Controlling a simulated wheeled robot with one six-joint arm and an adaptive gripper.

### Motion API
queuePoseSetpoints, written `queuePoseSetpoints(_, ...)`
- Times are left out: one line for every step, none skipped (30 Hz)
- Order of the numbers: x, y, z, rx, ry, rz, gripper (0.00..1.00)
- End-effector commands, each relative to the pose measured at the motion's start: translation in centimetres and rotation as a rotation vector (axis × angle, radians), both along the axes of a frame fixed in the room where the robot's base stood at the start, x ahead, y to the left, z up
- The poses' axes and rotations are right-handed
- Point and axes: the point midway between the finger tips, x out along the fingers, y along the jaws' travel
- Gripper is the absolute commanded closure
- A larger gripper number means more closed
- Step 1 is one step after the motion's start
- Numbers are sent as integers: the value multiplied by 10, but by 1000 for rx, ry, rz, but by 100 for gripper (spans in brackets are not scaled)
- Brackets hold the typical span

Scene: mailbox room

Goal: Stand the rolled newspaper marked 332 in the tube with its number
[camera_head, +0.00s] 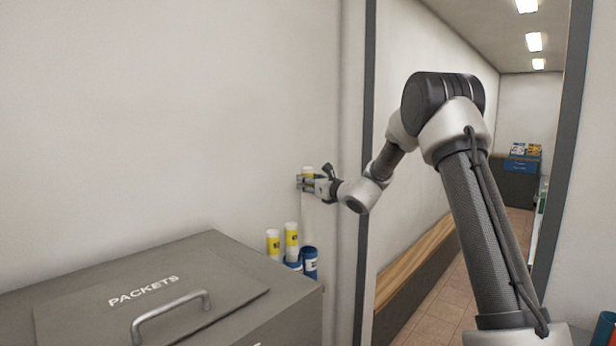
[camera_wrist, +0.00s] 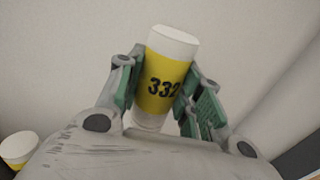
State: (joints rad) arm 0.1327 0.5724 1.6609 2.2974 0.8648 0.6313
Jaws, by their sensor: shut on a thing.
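The rolled newspaper marked 332 (camera_wrist: 163,85) is white with a yellow band and stands close to upright, slightly tilted in the wrist view. My gripper (camera_wrist: 160,92) is shut on it, with a green-padded finger on each side of the band. In the head view the gripper (camera_head: 307,184) holds the newspaper (camera_head: 308,172) in front of the wall, above the blue tubes. One blue tube (camera_head: 310,262) with a white label stands behind the grey box; another blue tube (camera_head: 294,266) is beside it, mostly hidden. The tube numbers are too small to read.
Two other yellow-banded rolls (camera_head: 291,240) and (camera_head: 273,243) stand upright near the blue tubes. The grey PACKETS box (camera_head: 150,290) with a handle fills the lower left. A dark door frame (camera_head: 366,150) and a wooden bench (camera_head: 420,262) are to the right.

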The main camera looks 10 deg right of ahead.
Motion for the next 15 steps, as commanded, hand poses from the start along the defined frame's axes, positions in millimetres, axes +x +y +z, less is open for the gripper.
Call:
queuePoseSetpoints(0, 0, -4, 1, 0, -1, 100)
queuePoseSetpoints(0, 0, -7, 0, 0, -1, 100)
queuePoseSetpoints(0, 0, -10, 1, 0, -1, 100)
queuePoseSetpoints(0, 0, -13, 1, 0, -1, 100)
queuePoseSetpoints(0, 0, -16, 1, 0, -1, 100)
queuePoseSetpoints(0, 0, -20, 0, 0, -1, 100)
queuePoseSetpoints(0, 0, -22, 0, 0, -1, 100)
queuePoseSetpoints(0, 0, -25, 0, 1, -1, 100)
queuePoseSetpoints(0, 0, -28, 0, 1, -1, 100)
queuePoseSetpoints(0, 0, -31, 0, 1, -1, 100)
queuePoseSetpoints(0, 0, -34, 1, 0, -1, 100)
queuePoseSetpoints(0, 0, -37, 1, 0, -1, 100)
queuePoseSetpoints(0, 0, -40, 1, 0, -1, 100)
queuePoseSetpoints(0, 0, -43, 1, 0, -1, 100)
queuePoseSetpoints(0, 0, -46, 0, 1, -1, 100)
